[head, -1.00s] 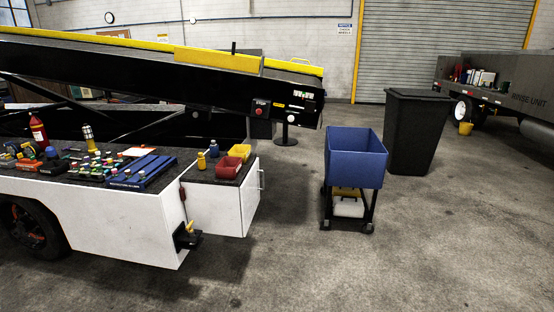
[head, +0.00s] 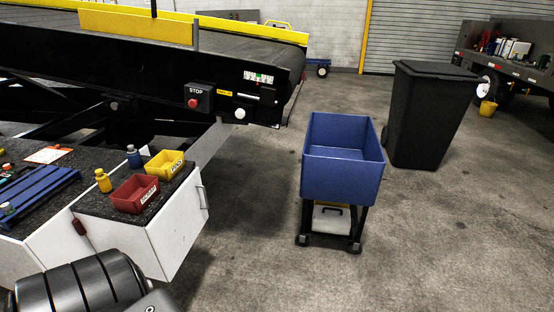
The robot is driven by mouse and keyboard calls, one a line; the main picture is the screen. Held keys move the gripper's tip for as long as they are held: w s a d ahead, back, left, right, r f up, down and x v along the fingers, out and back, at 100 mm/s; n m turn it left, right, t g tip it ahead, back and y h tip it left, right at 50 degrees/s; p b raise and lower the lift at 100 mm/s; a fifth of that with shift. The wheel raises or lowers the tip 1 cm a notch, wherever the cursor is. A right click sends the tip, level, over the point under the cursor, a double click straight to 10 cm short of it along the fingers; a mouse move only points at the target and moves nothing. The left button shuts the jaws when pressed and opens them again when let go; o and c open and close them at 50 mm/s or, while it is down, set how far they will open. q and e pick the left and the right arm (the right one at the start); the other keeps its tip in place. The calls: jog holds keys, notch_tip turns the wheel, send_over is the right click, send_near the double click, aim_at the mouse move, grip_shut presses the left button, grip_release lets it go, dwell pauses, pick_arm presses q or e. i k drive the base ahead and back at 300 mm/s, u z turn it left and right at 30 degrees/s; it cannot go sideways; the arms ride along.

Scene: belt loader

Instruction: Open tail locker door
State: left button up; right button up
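The white tail locker (head: 115,238) with a dark speckled top stands at the left, at the tail end of the belt loader. Its door (head: 178,238) is the white face on the right side and looks shut. A thin upright handle (head: 203,197) sits near the door's far edge. Part of my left arm shows at the lower left, in front of the locker. Neither gripper is in view, and nothing of mine touches the handle.
A red bin (head: 135,194), a yellow bin (head: 165,164) and small bottles stand on the locker top. The black conveyor (head: 130,65) overhangs behind. A blue cart (head: 342,170) and a black trash bin (head: 428,115) stand to the right. Floor between locker and cart is clear.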

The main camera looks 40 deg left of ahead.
aim_at(174, 230)
jog(key=u, duration=0.1)
jog(key=i, duration=1.7)
jog(key=u, duration=1.45)
jog(key=i, duration=0.9)
jog(key=u, duration=1.15)
jog(key=i, duration=0.25)
jog(key=u, duration=0.25)
